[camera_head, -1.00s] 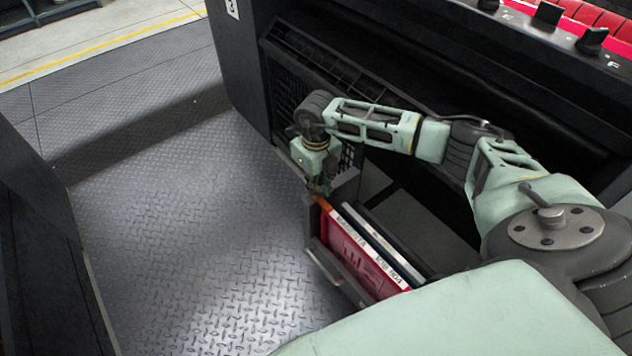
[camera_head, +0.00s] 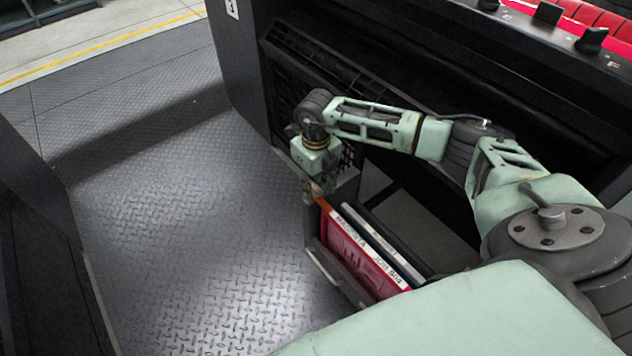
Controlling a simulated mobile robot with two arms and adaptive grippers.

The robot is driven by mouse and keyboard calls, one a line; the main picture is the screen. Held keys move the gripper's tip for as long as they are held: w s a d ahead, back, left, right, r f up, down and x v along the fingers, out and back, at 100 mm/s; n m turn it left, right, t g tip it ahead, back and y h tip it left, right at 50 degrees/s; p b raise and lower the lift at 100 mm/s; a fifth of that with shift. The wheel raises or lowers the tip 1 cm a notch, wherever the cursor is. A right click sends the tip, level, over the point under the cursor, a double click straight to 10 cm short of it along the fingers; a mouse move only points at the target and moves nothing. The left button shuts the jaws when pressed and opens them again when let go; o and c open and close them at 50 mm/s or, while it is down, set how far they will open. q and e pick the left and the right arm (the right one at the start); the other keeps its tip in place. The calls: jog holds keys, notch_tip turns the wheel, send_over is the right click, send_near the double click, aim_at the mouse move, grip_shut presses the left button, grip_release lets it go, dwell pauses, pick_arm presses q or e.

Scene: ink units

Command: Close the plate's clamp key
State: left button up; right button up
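No clamp key can be made out clearly. My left gripper is not in view.
The holder (camera_head: 338,276) sits low against the dark machine (camera_head: 238,75). Black knobs (camera_head: 592,40) line the red-edged panel at top right. A dark cabinet (camera_head: 35,240) stands at the left. The diamond-plate floor (camera_head: 190,230) between them is clear.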

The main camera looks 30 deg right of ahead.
aim_at(316, 187)
notch_tip(316, 187, up, 12)
jog(key=shift+f, duration=0.15)
dwell(0.6)
